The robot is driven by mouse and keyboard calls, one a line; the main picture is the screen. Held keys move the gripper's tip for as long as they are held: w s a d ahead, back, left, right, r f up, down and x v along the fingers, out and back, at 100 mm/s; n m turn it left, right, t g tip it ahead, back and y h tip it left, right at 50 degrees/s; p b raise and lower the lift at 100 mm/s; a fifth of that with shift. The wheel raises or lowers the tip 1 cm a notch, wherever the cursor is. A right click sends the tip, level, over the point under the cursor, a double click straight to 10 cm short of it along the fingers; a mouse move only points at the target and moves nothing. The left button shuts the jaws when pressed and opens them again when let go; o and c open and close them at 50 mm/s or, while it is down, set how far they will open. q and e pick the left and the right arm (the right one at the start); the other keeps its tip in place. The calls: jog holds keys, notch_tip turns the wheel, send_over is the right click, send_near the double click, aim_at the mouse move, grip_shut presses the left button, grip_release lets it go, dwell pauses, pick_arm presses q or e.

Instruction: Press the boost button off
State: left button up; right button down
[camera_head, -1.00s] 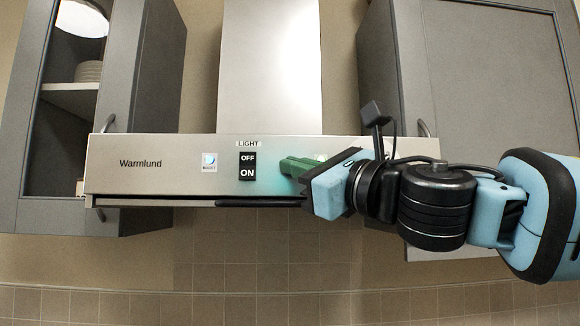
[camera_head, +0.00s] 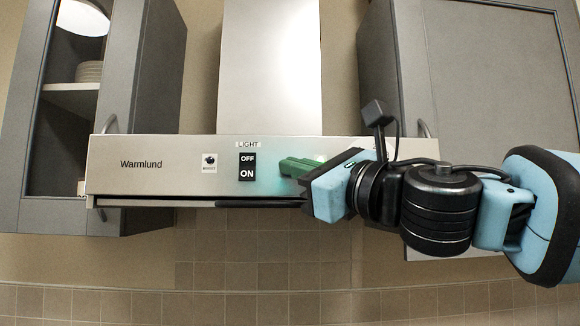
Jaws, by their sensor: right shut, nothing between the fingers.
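A silver range hood front panel (camera_head: 120,182) marked "Warmlund" runs across the middle of the view. A small square button (camera_head: 209,162), with a dark icon on a pale face and tiny lettering too small to read surely, sits on it; it looks like the boost button. My right gripper (camera_head: 286,167), with green fingers, is shut and empty in front of the panel, to the right of the buttons and clear of the small square one. It hides part of the panel's right side. Whether its fingertips touch the panel cannot be told. My left gripper is out of view.
A black LIGHT switch (camera_head: 247,167) marked OFF and ON lies between the square button and my gripper. Grey cabinets flank the hood; the left one (camera_head: 140,90) has an open front with plates inside. The tiled wall below is clear.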

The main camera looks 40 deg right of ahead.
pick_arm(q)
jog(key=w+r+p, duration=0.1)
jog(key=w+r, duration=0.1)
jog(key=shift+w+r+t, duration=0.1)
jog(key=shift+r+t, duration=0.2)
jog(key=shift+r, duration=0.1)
pick_arm(e)
jog(key=s+a, duration=0.2)
jog(key=s, duration=0.1)
jog(key=s+a, duration=0.1)
jog(key=s, duration=0.1)
dwell(0.5)
